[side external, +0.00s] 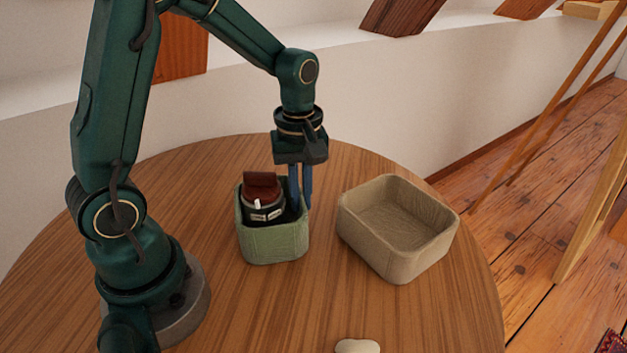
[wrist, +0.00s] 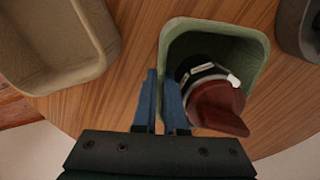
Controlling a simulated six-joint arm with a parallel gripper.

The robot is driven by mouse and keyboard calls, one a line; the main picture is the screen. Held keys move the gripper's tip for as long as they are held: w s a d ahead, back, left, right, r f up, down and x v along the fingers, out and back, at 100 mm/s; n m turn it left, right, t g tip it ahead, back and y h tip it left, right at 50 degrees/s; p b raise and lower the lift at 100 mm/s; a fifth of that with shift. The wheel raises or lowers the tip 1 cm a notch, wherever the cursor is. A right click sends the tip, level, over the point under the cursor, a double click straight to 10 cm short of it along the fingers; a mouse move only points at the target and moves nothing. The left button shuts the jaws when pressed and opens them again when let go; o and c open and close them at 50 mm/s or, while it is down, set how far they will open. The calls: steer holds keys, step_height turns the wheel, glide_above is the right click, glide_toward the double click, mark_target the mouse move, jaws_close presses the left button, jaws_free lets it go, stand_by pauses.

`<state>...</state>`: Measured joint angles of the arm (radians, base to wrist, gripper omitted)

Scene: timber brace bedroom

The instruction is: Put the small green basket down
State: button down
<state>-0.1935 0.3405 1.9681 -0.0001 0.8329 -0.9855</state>
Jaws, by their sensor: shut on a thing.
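The small green basket (side external: 274,243) is on the round wooden table in the side view, upright, with a dark jar with a brown-red top (side external: 262,195) inside it. My gripper (side external: 301,200) points down at the basket's right wall, its blue fingers shut on the rim. In the wrist view the fingers (wrist: 160,90) straddle the wall of the green basket (wrist: 212,26), one finger outside and one inside. The jar (wrist: 215,100) sits inside the basket, beside the inner finger. I cannot tell whether the basket's base touches the table.
A larger beige basket (side external: 392,262) stands empty to the right, with a gap of table between. A small pale object (side external: 357,346) lies at the table's front edge of view. The table (side external: 450,310) is clear at the front right. A white wall stands behind.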

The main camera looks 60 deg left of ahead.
steer(key=shift+r, duration=1.35)
steer(key=shift+s+a+r, duration=0.1)
steer(key=shift+a+r, duration=0.05)
steer(key=shift+r, duration=0.65)
steer(key=s+a+r+m, duration=0.4)
steer(key=s+a+r, duration=0.2)
steer(key=a+r, duration=0.3)
steer(key=w+d+m, duration=1.3)
steer(key=d+m, duration=0.1)
steer(key=m, duration=1.1)
steer(key=d+f+m, duration=0.3)
steer(key=d, duration=0.3)
steer(key=shift+d+f, duration=0.15)
steer(key=shift+f, duration=3.7)
